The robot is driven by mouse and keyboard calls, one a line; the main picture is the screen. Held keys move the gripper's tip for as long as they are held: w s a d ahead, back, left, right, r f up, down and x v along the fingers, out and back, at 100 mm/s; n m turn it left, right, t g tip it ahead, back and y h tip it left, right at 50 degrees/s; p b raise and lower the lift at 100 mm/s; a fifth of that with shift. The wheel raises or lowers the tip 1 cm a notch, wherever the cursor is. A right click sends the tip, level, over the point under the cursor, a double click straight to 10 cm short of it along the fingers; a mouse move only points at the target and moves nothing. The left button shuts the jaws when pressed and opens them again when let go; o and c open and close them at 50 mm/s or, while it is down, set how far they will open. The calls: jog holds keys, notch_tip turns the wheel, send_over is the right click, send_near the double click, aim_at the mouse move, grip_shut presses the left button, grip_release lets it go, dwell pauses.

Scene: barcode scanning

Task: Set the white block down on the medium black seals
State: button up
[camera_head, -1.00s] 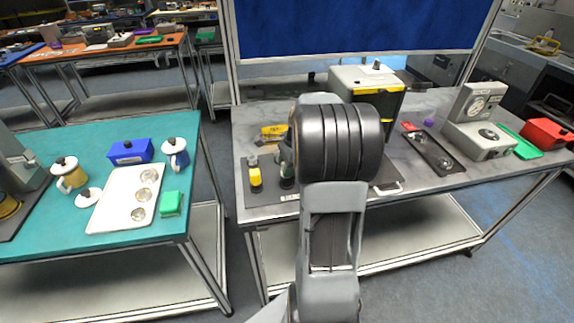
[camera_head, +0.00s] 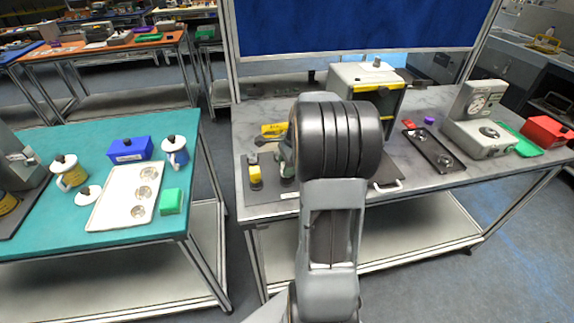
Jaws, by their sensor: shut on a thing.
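My arm rises through the middle of the view, and its large dark wrist joint blocks the centre of the grey table (camera_head: 235,150). My gripper is hidden behind it, so I cannot see its jaws or what they hold. I cannot make out the white block. I cannot identify the medium black seals either. A dark mat (camera_head: 262,197) lies at the table's front left. A small black and yellow item (camera_head: 255,178) stands on it, with a dark grey-green item (camera_head: 286,165) beside it, partly behind my arm.
A grey cabinet (camera_head: 368,76) stands behind my arm. A black tray (camera_head: 427,147), a grey dial device (camera_head: 478,138) and a red box (camera_head: 548,131) are on the right. The teal table (camera_head: 60,230) on the left holds a white tray (camera_head: 105,213), mugs and boxes.

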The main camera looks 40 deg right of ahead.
jog(key=shift+c, duration=0.8)
jog(key=shift+f, duration=0.25)
jog(key=o, duration=1.4)
jog(key=shift+r, duration=0.1)
notch_tip(320, 180, up, 8)
jog(key=p, duration=0.6)
jog(key=shift+f+p, duration=0.25)
jog(key=shift+p, duration=0.05)
jog(key=shift+f, duration=0.1)
